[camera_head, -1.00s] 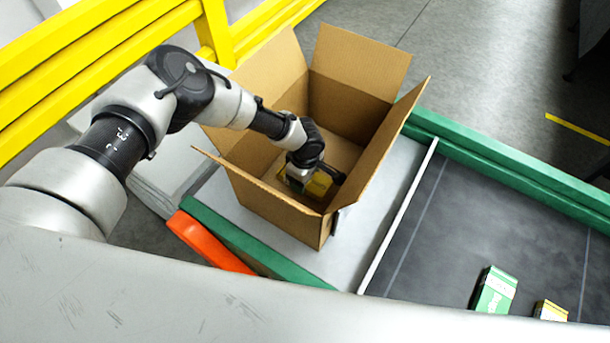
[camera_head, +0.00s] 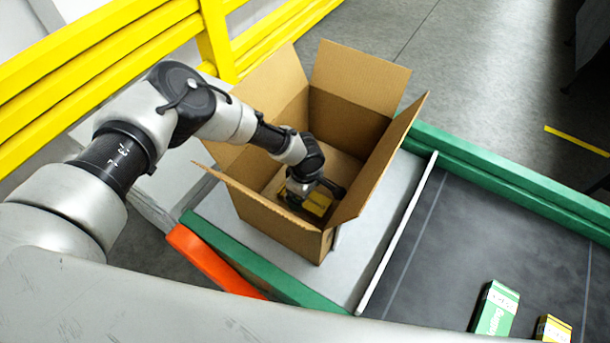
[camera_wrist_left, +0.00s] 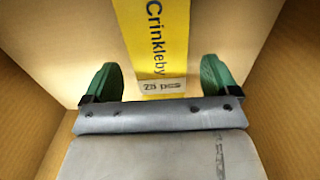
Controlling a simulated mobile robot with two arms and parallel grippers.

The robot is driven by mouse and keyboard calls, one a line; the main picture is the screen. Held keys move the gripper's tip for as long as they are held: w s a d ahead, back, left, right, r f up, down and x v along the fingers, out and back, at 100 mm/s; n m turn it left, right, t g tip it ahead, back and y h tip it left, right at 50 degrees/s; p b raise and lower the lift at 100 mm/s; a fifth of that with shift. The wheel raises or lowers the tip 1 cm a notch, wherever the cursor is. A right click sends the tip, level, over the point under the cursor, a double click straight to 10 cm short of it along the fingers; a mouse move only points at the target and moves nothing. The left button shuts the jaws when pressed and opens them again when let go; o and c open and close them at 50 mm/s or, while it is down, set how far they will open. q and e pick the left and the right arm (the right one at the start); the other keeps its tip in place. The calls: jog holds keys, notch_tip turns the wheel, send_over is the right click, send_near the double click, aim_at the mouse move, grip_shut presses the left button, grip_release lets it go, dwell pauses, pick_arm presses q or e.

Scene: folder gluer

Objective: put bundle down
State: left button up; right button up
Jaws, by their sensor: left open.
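The bundle (camera_head: 318,203) is yellow and lies inside the open cardboard box (camera_head: 283,222). In the left wrist view the yellow bundle (camera_wrist_left: 160,45) shows dark lettering reading "Crinkleby" and a pale label at its near end. My left gripper (camera_head: 312,192) reaches down inside the box. In the left wrist view its green fingertips (camera_wrist_left: 164,82) are spread open, one on each side of the bundle's near end, with gaps between. The bundle's far end is out of the wrist view. My right gripper is not in view.
The box stands on a grey surface with its flaps up around my left arm. Green rails (camera_head: 510,172) and an orange piece (camera_head: 210,260) edge the surface. A green carton (camera_head: 495,308) and a yellow carton (camera_head: 553,329) lie on the dark belt (camera_head: 470,240). Yellow barriers (camera_head: 100,70) stand behind.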

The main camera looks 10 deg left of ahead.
pick_arm(q)
notch_tip(320, 180, up, 12)
jog(key=b, duration=0.3)
jog(key=shift+r, duration=0.15)
